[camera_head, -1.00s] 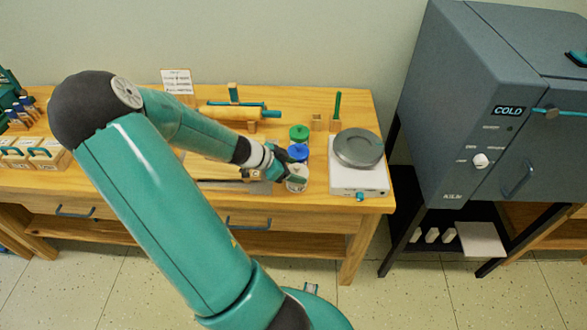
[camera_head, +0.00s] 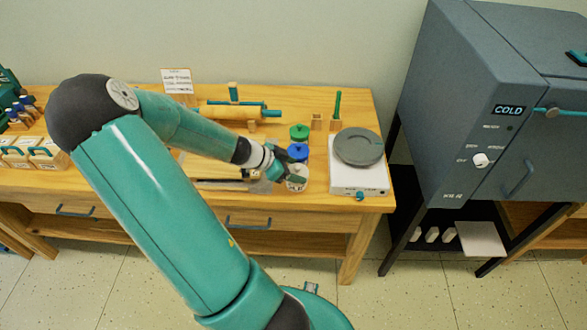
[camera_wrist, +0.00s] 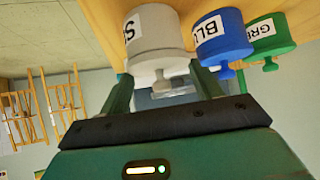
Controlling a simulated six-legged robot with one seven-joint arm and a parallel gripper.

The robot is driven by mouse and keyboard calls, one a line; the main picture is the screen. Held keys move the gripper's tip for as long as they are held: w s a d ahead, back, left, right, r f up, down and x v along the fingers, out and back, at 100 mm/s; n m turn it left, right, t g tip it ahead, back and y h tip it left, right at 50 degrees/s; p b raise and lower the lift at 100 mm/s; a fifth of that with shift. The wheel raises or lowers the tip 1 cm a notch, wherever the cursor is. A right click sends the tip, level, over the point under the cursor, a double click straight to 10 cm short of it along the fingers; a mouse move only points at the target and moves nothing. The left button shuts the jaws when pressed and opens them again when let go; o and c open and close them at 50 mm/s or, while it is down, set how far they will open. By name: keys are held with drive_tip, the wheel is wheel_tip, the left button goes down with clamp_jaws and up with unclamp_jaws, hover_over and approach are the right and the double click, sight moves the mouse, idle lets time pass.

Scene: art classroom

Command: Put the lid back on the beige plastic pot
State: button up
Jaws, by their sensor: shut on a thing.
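The beige pot (camera_head: 297,185) stands at the front of the wooden table, partly hidden by my gripper. In the wrist view it appears upside down as a pale pot (camera_wrist: 150,32) with a label that is partly cut off. Its pale lid (camera_wrist: 162,66), with a round knob, lies against the pot's mouth. I cannot tell whether it is fully seated. My gripper (camera_wrist: 161,84) is shut on the lid, with one green finger on each side of it. In the head view my gripper (camera_head: 286,177) is right at the pot's top.
A blue pot (camera_head: 298,152) and a green pot (camera_head: 299,132) stand close behind the beige one. A white scale (camera_head: 358,181) with a grey plate is to the right. A rolling pin (camera_head: 228,113) lies behind. The kiln (camera_head: 460,130) stands farther right.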

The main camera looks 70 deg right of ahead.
idle(0.3)
drive_tip(key=o, duration=1.3)
drive_tip(key=shift+c, duration=0.2)
drive_tip(key=shift+r, duration=0.1)
drive_tip(key=shift+r, duration=3.4)
clamp_jaws()
drive_tip(key=shift+f, duration=0.15)
drive_tip(key=shift+f, duration=0.35)
